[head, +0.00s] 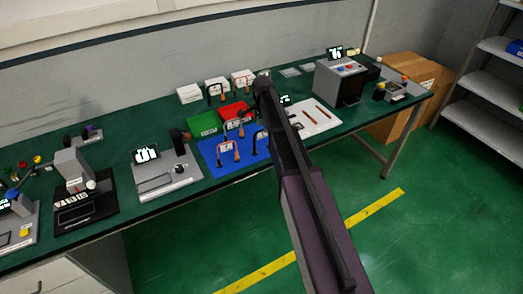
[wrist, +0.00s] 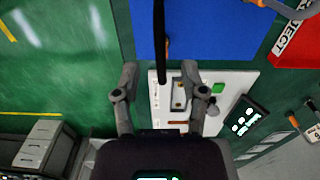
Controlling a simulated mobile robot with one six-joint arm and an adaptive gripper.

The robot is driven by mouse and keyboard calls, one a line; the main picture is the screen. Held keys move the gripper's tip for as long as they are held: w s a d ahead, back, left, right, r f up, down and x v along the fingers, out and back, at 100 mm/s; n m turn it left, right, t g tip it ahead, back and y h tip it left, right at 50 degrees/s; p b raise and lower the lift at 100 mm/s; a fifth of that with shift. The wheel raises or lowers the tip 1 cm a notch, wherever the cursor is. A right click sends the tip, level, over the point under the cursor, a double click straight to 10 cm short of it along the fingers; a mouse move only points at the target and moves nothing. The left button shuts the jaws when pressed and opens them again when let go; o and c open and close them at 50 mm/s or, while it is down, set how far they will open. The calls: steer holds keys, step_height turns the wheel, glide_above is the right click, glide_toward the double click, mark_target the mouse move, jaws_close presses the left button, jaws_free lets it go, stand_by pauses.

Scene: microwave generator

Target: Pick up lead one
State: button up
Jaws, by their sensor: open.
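My gripper (wrist: 158,70) is open in the wrist view, its two fingers spread apart. A thin black lead (wrist: 159,30) runs down from the top edge to the gap between the fingertips, with a little orange beside its end. I cannot tell whether it touches a finger. Behind it lies the blue mat (wrist: 205,30). In the head view several black and orange leads stand on the blue mat (head: 210,161), one of them with an orange handle (head: 237,151). No label tells which is lead one. My arm hides the gripper in the head view.
A white board (wrist: 235,80) with small parts lies beside the mat. The red tray (wrist: 301,40) marked REJECT and the green tray (head: 203,124) stand behind the mat. A grey device (head: 341,80) and a scale (head: 165,178) flank this area. White boxes (head: 190,93) line the back.

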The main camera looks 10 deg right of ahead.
mark_target(260, 134)
steer(key=shift+f+b, duration=1)
steer(key=shift+f, duration=0.3)
jaws_close()
